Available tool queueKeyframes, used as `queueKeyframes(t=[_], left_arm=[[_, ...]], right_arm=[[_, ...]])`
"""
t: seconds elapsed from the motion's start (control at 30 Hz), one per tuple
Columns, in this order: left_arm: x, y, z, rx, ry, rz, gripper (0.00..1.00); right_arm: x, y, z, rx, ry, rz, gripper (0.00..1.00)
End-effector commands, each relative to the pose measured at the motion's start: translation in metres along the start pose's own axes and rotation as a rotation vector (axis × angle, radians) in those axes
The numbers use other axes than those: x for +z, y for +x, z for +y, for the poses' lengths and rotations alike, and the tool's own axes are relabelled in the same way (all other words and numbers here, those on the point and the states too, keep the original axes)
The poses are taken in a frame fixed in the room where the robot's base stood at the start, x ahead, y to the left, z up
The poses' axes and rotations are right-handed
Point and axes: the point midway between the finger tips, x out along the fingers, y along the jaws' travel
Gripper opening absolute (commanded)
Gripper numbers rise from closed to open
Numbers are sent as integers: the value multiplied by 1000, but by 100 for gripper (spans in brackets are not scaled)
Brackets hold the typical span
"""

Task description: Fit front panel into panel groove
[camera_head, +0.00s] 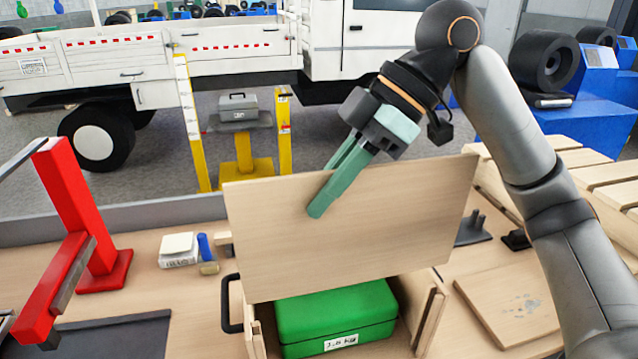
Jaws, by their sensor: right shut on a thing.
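The front panel (400,225) is a flat, light wooden board. It hangs slightly tilted above a wooden crate. My right gripper (325,205) is shut on the panel near its upper edge, with one green finger across the face towards me. The other finger is mostly hidden behind the panel. The crate (429,318) stands on the bench with a dark handle (229,304) on its left side. The panel hides the crate's rear part, and I cannot make out the panel groove clearly. A green box (335,312) with a white label sits inside the crate. My left gripper is out of view.
A red stand (75,215) rises at the left beside a dark mat (115,337). A white box (179,249) and a blue cylinder (204,247) lie left of the panel. A wooden board (515,300) lies right of the crate, near dark brackets (472,229).

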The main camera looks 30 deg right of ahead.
Motion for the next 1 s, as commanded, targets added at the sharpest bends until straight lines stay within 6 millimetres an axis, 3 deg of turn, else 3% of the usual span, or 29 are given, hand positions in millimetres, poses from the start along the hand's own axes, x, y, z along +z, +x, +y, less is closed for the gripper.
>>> queueKeyframes(t=[0.3,1.0], left_arm=[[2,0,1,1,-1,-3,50],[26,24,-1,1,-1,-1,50]], right_arm=[[1,-2,0,1,0,2,0],[35,42,0,2,0,2,0]])
